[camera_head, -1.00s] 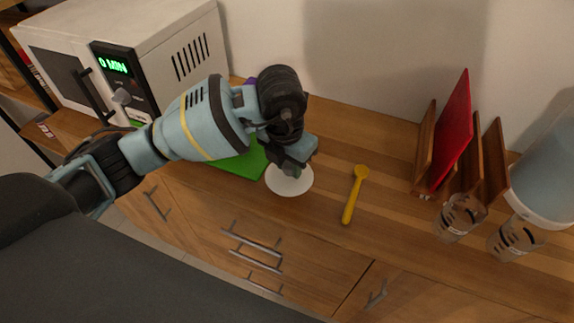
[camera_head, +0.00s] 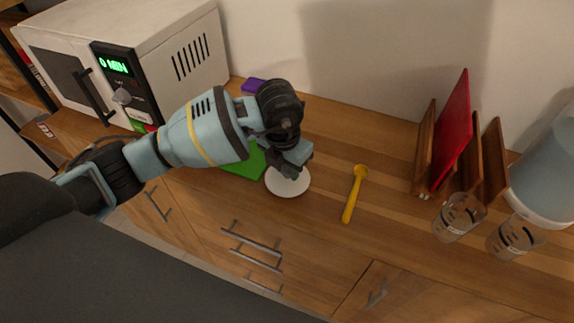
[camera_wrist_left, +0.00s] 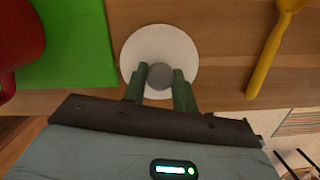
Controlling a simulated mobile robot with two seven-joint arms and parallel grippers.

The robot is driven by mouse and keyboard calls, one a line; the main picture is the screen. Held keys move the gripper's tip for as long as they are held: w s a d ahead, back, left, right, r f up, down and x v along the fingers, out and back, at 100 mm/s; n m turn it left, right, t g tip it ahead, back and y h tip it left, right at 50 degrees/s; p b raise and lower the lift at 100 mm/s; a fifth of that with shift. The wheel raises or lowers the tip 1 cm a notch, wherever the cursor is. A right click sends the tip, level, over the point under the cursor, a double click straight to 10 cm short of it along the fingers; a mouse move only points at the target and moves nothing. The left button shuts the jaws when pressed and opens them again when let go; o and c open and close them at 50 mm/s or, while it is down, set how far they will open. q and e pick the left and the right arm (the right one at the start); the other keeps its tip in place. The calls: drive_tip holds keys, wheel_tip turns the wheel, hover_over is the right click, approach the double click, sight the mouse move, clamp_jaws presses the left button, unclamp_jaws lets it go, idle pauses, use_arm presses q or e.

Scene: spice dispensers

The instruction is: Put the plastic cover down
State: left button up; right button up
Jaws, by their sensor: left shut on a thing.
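The plastic cover is a white round disc (camera_head: 288,184) with a grey knob, at the middle of the wooden counter in the head view. It also shows in the left wrist view (camera_wrist_left: 182,48), where its grey knob sits between the two green fingers. My left gripper (camera_head: 287,170) is shut on the knob, above the counter's front part; its fingers also show in the left wrist view (camera_wrist_left: 160,78). I cannot tell whether the cover touches the counter. My right gripper is not in view.
A yellow spoon (camera_head: 355,195) lies right of the cover. A green board (camera_head: 246,163) lies to the left, with a purple object (camera_head: 253,86) behind. A microwave (camera_head: 150,50) stands at left. A wooden rack (camera_head: 425,145) and measuring cups (camera_head: 455,218) stand at right.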

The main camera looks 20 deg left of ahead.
sight(283, 180)
use_arm(q)
drive_tip(key=shift+f, duration=0.2)
drive_tip(key=o, duration=1)
drive_tip(key=shift+c, duration=0.2)
drive_tip(key=shift+r, duration=0.15)
wheel_tip(283, 180, up, 12)
drive_tip(key=s, duration=0.1)
drive_tip(key=shift+s+a+p, duration=0.2)
drive_tip(key=shift+p, duration=0.2)
